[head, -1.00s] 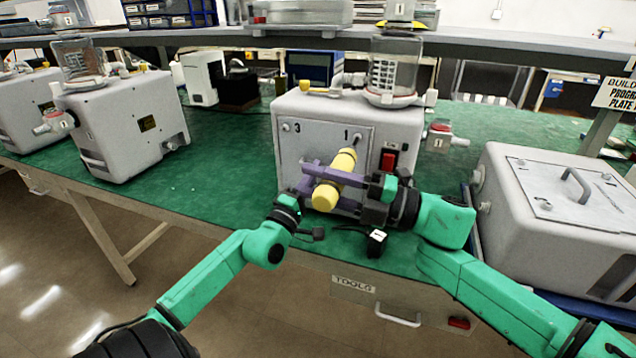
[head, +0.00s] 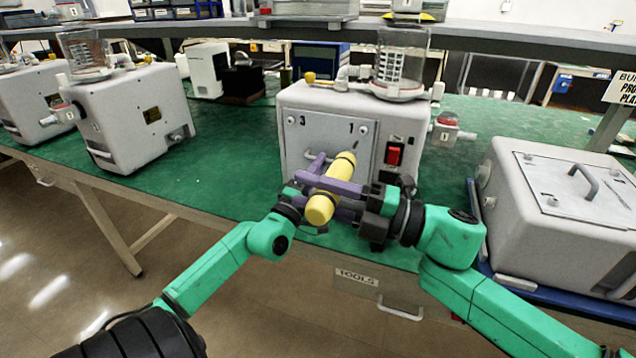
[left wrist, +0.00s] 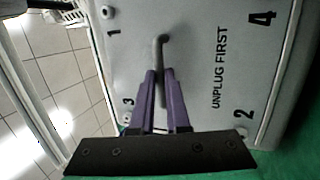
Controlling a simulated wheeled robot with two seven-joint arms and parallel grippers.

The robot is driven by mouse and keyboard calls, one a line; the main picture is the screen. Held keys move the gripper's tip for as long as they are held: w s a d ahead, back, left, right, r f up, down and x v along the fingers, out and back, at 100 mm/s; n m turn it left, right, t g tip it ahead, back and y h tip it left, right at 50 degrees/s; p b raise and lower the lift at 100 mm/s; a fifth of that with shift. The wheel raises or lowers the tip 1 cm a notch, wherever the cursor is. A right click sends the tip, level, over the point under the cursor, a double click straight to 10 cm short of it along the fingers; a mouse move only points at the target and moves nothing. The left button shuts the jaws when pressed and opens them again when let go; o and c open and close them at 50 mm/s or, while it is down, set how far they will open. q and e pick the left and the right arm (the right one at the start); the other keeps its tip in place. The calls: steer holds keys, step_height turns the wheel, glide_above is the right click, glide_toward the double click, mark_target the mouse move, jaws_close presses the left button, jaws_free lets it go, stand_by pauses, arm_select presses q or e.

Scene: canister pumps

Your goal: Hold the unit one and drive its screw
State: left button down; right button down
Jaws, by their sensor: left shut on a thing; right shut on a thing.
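A grey canister unit (head: 300,105) stands mid-bench, its front panel marked 3 and 1 and its side fitting (head: 443,133) tagged 1. My left gripper (head: 318,163) is at this panel. In the left wrist view its purple fingers (left wrist: 160,85) are shut on the panel's bent handle (left wrist: 161,45). My right gripper (head: 334,192) is shut on a yellow-handled screwdriver (head: 322,205), which slants up toward the panel. The screwdriver's thin dark shaft points up near the screw by the 1 (head: 362,129); the tip looks just below it, and contact cannot be told. The lower panel is partly hidden.
A similar unit (head: 130,115) stands on the left, with another behind it. A grey unit with a top handle (head: 560,200) sits in a blue tray on the right. The green bench (head: 225,185) is clear left of the middle unit. A shelf (head: 300,35) crosses behind.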

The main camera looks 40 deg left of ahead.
arm_select(q)
steer(key=c, duration=0.8)
jaws_free()
steer(key=shift+f, duration=0.1)
steer(key=v, duration=1.1)
steer(key=shift+s+d+f, duration=0.1)
steer(key=shift+s+f, duration=0.05)
steer(key=shift+s, duration=0.2)
